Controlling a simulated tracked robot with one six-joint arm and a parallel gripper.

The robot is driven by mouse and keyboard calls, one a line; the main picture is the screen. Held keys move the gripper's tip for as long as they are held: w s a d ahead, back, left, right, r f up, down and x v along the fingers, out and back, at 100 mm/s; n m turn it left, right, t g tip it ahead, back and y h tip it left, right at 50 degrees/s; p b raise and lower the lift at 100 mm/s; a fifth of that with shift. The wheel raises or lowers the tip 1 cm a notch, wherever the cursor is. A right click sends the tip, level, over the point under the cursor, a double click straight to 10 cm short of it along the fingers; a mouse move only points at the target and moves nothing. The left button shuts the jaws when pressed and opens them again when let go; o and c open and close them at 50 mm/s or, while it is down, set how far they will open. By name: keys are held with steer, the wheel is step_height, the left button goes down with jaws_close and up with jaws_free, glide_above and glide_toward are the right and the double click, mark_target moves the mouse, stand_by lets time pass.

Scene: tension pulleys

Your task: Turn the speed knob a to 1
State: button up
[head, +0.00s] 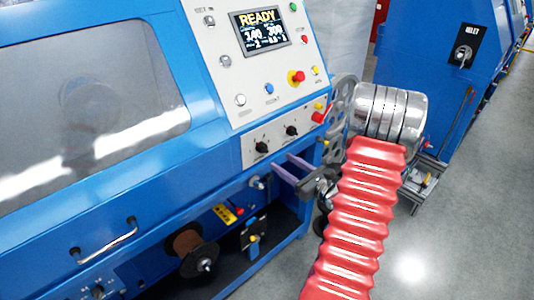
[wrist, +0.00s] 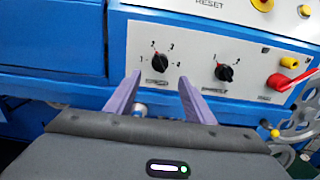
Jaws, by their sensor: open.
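Two black rotary knobs sit on a pale panel on the blue machine. The left knob (wrist: 159,63) has the numbers 1 to 4 around it, and its red mark points up and left, near the 2. It also shows in the head view (head: 262,147). The right knob (wrist: 224,72) has its red mark up and left; it shows in the head view too (head: 292,131). The labels under both are too small to read, so I cannot tell which is speed knob a. My gripper (wrist: 160,80) has its purple fingers apart and empty, just below and in front of the left knob.
A red lever switch (wrist: 295,80) and a yellow button (wrist: 289,62) stick out at the panel's right. Above are the READY screen (head: 260,31) and a red-and-yellow emergency button (head: 296,77). A spoked grey wheel (head: 340,105) stands to the right.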

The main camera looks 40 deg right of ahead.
mark_target(266, 151)
steer(key=w, duration=0.9)
steer(key=shift+a, duration=0.15)
steer(key=shift+c, duration=0.3)
